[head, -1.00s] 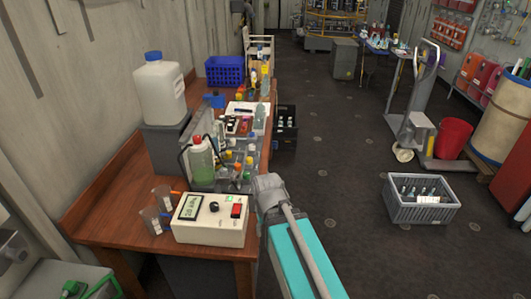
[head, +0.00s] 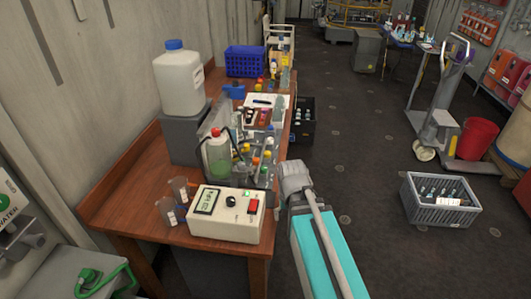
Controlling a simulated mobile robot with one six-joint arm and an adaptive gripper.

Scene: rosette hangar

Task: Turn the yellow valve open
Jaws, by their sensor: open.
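On the wooden bench, a cluster of small coloured knobs stands behind the cream meter box and right of the green-liquid bottle. Yellow knobs (head: 245,148) are among them, with orange, red and green ones close by. They are too small to tell which one is the yellow valve or how it is turned. My arm, grey and turquoise, reaches up from the bottom just right of the bench, and its grey end is beside the bench's right edge. No gripper fingers can be made out.
The cream meter box (head: 226,214), two small beakers (head: 172,210) and the green-liquid bottle (head: 218,155) crowd the bench's near end. A white jug (head: 180,82) stands behind. A grey crate (head: 440,203) sits on the floor at right. The floor between is clear.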

